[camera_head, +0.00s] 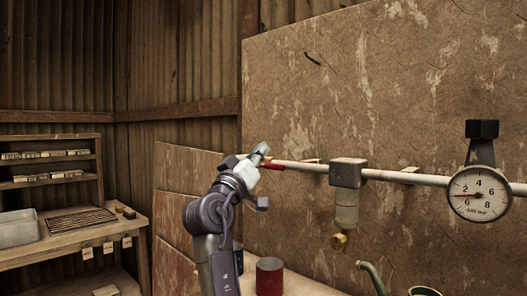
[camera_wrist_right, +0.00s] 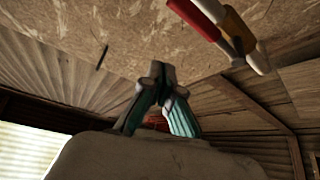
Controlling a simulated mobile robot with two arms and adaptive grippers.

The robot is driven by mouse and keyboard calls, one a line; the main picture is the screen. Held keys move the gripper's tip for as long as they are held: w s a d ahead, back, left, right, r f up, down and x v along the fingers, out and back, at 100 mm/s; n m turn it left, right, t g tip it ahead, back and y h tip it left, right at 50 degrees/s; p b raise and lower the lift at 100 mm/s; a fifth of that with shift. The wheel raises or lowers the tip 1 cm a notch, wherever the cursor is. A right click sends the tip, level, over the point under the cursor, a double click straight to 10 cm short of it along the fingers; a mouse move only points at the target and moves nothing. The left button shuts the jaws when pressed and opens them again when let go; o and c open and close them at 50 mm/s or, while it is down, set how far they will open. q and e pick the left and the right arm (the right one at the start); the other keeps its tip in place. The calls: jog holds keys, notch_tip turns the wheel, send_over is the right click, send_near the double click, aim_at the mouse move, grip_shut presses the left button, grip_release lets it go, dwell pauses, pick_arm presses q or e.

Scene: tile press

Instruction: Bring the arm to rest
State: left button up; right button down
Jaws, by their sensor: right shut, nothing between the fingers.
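My right gripper (camera_head: 260,152) is raised on its arm in front of the brown wall panel, its fingers pointing up. It overlaps the left end of the pipe in the head view. In the right wrist view its fingers (camera_wrist_right: 162,75) are shut together with nothing between the tips. A red lever (camera_head: 273,166) shows just right of the gripper on the pipe. In the right wrist view the red lever (camera_wrist_right: 196,18) lies at the top right, apart from the fingers. My left gripper is not in view.
A pale pipe (camera_head: 405,177) runs along the panel, with a filter bowl (camera_head: 346,205) and a pressure gauge (camera_head: 479,194). A red cylinder (camera_head: 269,277) stands below the gripper.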

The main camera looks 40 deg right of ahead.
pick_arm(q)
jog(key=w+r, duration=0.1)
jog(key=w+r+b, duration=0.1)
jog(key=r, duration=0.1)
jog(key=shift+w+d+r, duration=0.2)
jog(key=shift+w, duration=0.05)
pick_arm(e)
jog(key=a+f, duration=0.4)
jog(key=a, duration=0.2)
jog(key=shift+s+a, duration=0.3)
jog(key=shift+f, duration=0.2)
